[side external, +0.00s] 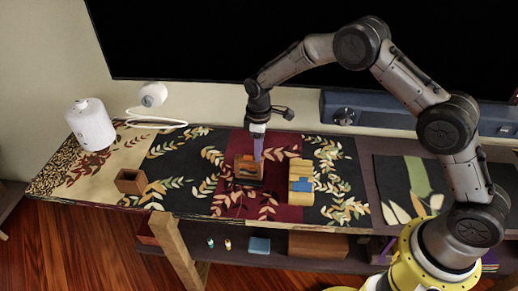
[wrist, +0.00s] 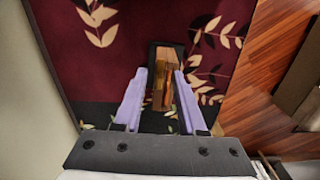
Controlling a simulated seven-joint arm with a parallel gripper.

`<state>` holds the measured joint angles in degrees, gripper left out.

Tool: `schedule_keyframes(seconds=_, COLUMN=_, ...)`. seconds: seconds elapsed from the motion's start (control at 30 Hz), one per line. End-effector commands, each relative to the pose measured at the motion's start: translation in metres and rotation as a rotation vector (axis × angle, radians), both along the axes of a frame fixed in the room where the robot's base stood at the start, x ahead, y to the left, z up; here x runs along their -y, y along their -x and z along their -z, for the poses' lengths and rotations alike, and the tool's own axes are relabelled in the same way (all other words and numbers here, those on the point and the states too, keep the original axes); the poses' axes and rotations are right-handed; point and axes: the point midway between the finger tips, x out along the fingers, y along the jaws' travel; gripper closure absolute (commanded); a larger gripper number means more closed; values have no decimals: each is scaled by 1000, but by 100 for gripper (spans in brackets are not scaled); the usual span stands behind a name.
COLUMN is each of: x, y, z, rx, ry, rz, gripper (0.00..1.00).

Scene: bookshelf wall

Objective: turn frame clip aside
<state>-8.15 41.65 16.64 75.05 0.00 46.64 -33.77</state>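A small brown wooden frame (side external: 248,168) with an orange-toned middle stands on the dark red part of the patterned cloth. The wrist view shows it as a dark-edged wooden block (wrist: 166,62). I cannot make out the clip as a separate part. My gripper (side external: 258,156) points down at the frame's upper right. In the wrist view the two purple fingers of my gripper (wrist: 160,72) are apart, with the frame between and beyond their tips. I cannot tell whether either finger touches it.
A pale wooden block piece with a blue part (side external: 301,181) stands just right of the frame. A small open brown box (side external: 131,181), a white cylinder (side external: 91,125) and a white lamp (side external: 153,95) are at the left. A dark screen and blue-grey bar (side external: 375,109) stand behind.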

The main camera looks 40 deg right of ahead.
Motion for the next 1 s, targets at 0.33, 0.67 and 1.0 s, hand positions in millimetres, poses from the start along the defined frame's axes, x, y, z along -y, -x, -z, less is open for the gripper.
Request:
schedule_keyframes(seconds=0.33, x=0, y=-1, z=-36, rx=5, ry=0, rz=0, gripper=60)
schedule_keyframes(seconds=0.67, x=0, y=-1, z=-106, rx=5, ry=0, rz=0, gripper=60)
schedule_keyframes(seconds=1.0, x=0, y=0, z=-138, rx=1, ry=0, rz=0, gripper=60)
